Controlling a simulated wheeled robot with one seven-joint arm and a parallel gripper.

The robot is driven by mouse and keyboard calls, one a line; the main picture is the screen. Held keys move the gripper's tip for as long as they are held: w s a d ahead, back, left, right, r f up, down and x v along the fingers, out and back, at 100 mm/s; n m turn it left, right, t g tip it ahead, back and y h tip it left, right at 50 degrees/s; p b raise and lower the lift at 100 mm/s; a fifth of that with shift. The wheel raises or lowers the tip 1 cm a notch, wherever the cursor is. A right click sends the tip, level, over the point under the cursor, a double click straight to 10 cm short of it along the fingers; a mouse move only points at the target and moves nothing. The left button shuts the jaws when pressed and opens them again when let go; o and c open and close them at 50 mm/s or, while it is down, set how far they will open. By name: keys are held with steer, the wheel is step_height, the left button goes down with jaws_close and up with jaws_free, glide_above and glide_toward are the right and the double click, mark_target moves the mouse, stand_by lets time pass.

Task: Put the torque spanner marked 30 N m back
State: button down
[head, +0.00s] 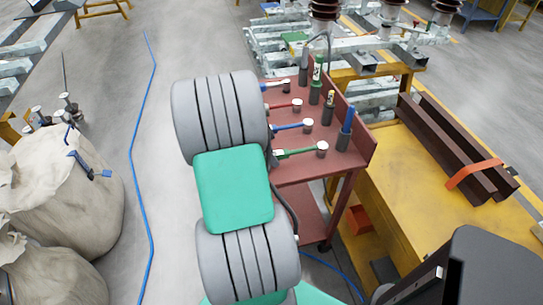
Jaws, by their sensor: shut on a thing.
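A red trolley (298,172) stands in the middle, beyond my arm. Several spanners with round silvery heads lie side by side on its top: one with a red handle (281,107), one with a blue handle (288,127), one with a green handle (299,152), and one farther back, partly hidden. Dark tubes stand upright along the right, including one with a green handle (318,69) and one with a blue handle (348,121). No 30 N m mark is readable. My grey ribbed arm fills the centre. My gripper is hidden behind it, with whatever it holds.
A yellow bench (411,195) with dark beams (452,150) and an orange strap (470,174) stands right of the trolley. Large pale sacks (62,195) stand at the left. A blue line (137,140) runs along the open grey floor between sacks and arm.

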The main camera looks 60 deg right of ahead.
steer(key=c, duration=1.2)
jaws_free()
steer(key=p+v, duration=0.1)
steer(key=v, duration=1.1)
steer(key=shift+r, duration=0.15)
steer(key=w+a+r+n+t, duration=0.15)
steer(key=w+a+n, duration=0.25)
steer(key=a+n, duration=0.55)
steer(key=w+a+n+t, duration=0.35)
steer(key=a+n, duration=0.35)
steer(key=a, duration=0.5)
steer(key=s+a+f+n+y, duration=0.1)
steer(key=a+n, duration=0.4)
steer(key=a, duration=0.2)
steer(key=s+a+f+n+t+y, duration=0.1)
steer(key=a+n+y, duration=0.1)
steer(key=a+n, duration=0.3)
steer(key=a, duration=0.3)
steer(key=shift+s+n, duration=0.25)
steer(key=shift+n, duration=0.1)
